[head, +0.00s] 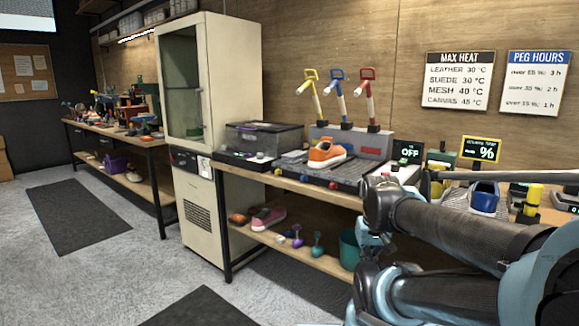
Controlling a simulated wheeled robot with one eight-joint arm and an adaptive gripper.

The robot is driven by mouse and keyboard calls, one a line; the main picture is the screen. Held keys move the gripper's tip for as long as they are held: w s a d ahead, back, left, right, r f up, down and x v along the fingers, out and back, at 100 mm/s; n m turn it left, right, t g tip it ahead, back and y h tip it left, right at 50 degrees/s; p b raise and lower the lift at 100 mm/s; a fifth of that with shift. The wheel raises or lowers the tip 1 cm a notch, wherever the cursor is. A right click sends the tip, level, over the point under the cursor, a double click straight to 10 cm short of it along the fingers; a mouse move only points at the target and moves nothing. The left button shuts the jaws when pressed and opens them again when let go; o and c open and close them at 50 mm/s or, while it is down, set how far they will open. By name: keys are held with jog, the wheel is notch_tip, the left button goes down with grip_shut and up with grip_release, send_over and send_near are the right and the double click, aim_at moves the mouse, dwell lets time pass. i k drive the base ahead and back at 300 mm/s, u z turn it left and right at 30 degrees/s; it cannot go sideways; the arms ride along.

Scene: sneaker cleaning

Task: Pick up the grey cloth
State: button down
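I cannot make out a grey cloth for certain. A small pale grey patch (294,155) lies on the bench left of the orange sneaker, too small to identify. My arm crosses the lower right of the head view and hides part of the bench and the shelf below. I cannot make out any gripper fingers.
The workbench (232,176) carries a clear bin (265,138), an orange sneaker (326,152) on a dark grate, and a blue sneaker (485,197). A tall cabinet (211,85) stands left of it. Its lower shelf holds a pink shoe (268,218). Floor at left is open.

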aim_at(295, 157)
jog(key=k, duration=0.9)
jog(key=u, duration=0.35)
jog(key=i, duration=1.65)
jog(key=k, duration=1.2)
jog(key=u, duration=0.65)
jog(key=i, duration=1.35)
jog(key=u, duration=0.05)
